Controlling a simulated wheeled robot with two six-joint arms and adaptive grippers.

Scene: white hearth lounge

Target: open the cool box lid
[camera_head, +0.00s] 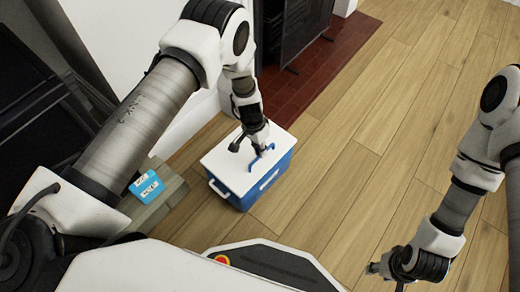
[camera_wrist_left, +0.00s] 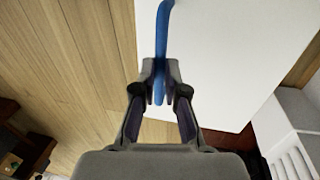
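The cool box (camera_head: 246,202) stands on the wooden floor, with a blue body and a flat white lid (camera_head: 224,162). The lid lies down on the body. It fills much of the left wrist view (camera_wrist_left: 230,60). A blue handle (camera_head: 254,164) is on the lid and also shows in the left wrist view (camera_wrist_left: 165,22). My left gripper (camera_head: 262,151) is over the lid at the handle. Its fingertips (camera_wrist_left: 161,75) are close on both sides of the blue bar, shut on it. My right gripper (camera_head: 378,268) is low at the right, away from the box; its finger opening is unclear.
A light blue labelled item (camera_head: 147,186) rests on a grey ledge (camera_head: 165,198) left of the box. A dark fireplace (camera_head: 295,30) with a red tiled hearth (camera_head: 325,62) is behind. Open wooden floor (camera_head: 370,150) lies to the right of the box.

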